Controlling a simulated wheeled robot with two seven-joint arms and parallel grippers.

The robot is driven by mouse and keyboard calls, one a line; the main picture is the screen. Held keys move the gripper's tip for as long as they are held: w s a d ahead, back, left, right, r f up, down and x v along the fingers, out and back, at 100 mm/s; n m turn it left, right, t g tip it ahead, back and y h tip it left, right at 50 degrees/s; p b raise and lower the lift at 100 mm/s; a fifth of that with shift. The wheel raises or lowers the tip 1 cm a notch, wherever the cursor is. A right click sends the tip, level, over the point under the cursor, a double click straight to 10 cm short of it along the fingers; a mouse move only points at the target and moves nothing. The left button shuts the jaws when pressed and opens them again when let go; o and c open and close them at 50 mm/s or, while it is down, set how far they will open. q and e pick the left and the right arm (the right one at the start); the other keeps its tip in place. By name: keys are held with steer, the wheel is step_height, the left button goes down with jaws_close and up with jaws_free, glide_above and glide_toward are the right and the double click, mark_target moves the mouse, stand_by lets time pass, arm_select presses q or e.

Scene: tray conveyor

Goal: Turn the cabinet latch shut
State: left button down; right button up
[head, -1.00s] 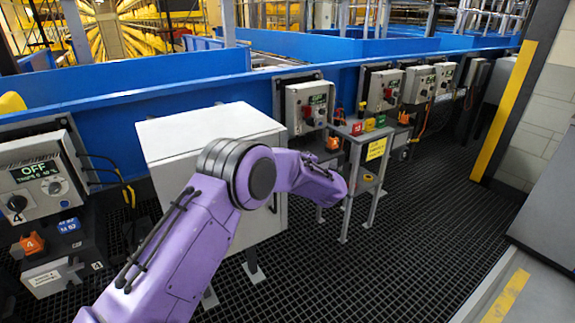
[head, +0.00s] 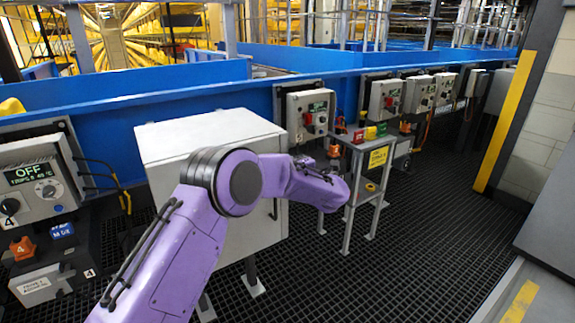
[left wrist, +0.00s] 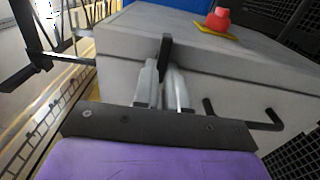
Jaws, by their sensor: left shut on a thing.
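The grey cabinet (head: 170,140) stands in front of the blue conveyor in the head view, and its face fills much of the left wrist view (left wrist: 120,50). In the left wrist view a black latch lever (left wrist: 165,48) stands upright between my left gripper's fingertips (left wrist: 163,78). The left gripper is shut on this latch. A black bar handle (left wrist: 245,120) sits on the cabinet to the right of the fingers; it also shows in the head view (head: 274,210). In the head view my purple left arm crosses the cabinet and its fingers are hidden. My right gripper is in neither view.
A red knob on a yellow plate (left wrist: 220,20) is near the top of the left wrist view. A small grey stand (head: 358,180) with coloured blocks is right of the cabinet. A control box reading OFF (head: 35,180) is at left. Dark grated floor (head: 410,260) lies open at right.

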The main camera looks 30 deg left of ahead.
arm_select(q)
steer(key=shift+f, duration=0.1)
steer(key=c, duration=1.2)
jaws_free()
steer(key=v, duration=1)
steer(key=shift+s+d+b, duration=0.15)
steer(key=shift+d+b, duration=0.05)
steer(key=shift+b, duration=0.15)
